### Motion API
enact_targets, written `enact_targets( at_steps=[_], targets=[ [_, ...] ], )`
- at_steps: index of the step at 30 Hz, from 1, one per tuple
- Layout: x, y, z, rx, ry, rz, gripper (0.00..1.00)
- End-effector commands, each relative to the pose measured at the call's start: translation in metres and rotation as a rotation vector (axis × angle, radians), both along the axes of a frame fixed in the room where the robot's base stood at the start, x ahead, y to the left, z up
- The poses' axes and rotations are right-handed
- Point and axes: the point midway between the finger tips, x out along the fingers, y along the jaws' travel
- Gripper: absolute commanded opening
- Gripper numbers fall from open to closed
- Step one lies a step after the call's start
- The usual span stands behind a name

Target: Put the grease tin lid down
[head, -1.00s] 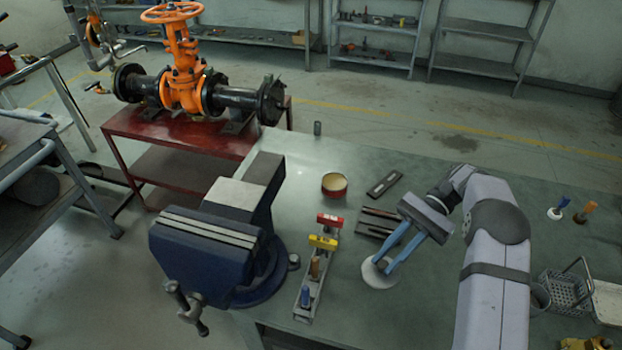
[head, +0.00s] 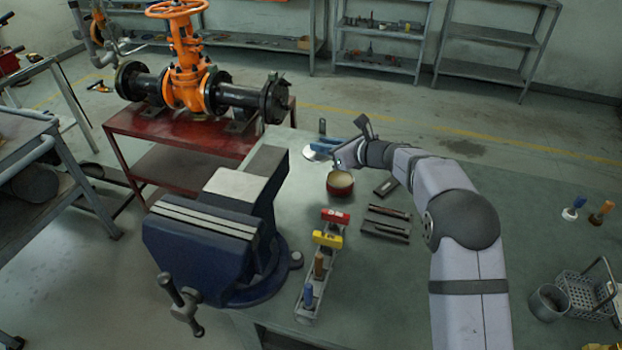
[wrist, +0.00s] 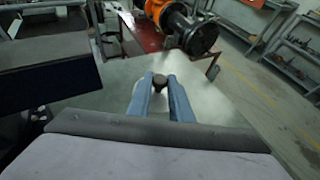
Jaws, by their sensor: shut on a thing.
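The grease tin lid (head: 312,155) is a pale disc near the far end of the bench in the head view, behind and left of the tin. My gripper (head: 320,147) is shut on it, with its blue fingers pointing left. In the wrist view my gripper (wrist: 159,80) has a dark knob (wrist: 159,83) between its fingertips. I cannot tell whether the lid touches the bench or hangs just above it. The red grease tin (head: 340,184) stands open on the bench, with pale yellow grease showing, just in front of my gripper.
A blue vise (head: 205,250) stands at the bench's left edge. A rack (head: 312,285) with red and yellow pieces lies in front of the tin. A dark flat block (head: 386,187) and a tool tray (head: 385,230) lie right of it. A small grey cylinder (head: 322,126) stands behind the lid.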

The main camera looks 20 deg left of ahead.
Motion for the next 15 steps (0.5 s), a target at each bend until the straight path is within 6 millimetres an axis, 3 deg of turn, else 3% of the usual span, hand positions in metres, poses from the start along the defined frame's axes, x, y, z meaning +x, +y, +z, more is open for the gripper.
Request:
enact_targets(
  at_steps=[6, 15],
  targets=[
    [0.019, 0.027, -0.008, 0.0, -0.001, -0.163, 0.0],
    [0.027, 0.036, -0.012, -0.003, -0.003, -0.244, 0.0]
  ],
)
